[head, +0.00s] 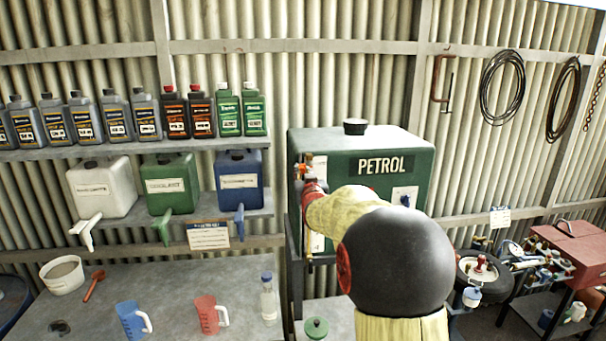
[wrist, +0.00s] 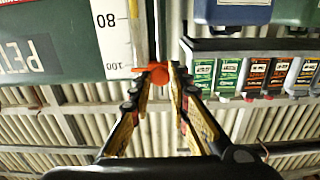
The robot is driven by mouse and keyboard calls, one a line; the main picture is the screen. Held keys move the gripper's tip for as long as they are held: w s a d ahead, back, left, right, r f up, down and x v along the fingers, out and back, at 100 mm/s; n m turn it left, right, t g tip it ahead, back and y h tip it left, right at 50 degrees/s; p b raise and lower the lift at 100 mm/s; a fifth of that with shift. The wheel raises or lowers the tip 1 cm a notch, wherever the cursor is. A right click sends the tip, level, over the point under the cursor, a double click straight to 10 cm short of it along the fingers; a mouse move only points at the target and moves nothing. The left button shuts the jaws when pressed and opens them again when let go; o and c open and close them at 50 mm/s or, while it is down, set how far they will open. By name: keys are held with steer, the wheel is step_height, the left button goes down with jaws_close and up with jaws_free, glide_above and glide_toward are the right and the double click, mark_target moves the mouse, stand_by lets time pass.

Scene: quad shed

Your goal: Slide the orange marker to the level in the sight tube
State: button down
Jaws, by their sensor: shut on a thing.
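The green petrol tank (head: 390,146) stands on a stand at the middle right. Its white scale (wrist: 112,40) shows upside down in the wrist view, with 80 and 100 readable. The thin sight tube (wrist: 151,28) runs beside the scale; its liquid level cannot be made out. The orange marker (wrist: 158,73) is near the 100 end of the scale. My gripper (wrist: 157,79) is shut on the marker, one finger on each side. In the head view my arm hides most of the scale and tube; a brass lower fitting (head: 309,259) shows below.
Shelves of bottles (head: 120,119) and jerrycans with spouts (head: 171,185) are close to the left of the tank. A bench (head: 175,285) with jugs (head: 207,313) is below them. A black cap (head: 355,127) tops the tank.

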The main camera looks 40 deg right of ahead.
stand_by(0.4)
step_height(320, 180, down, 7)
steer(key=b, duration=0.8)
steer(key=shift+f, duration=0.15)
steer(key=c, duration=1.7)
jaws_free()
steer(key=shift+o, duration=0.2)
steer(key=v, duration=1.2)
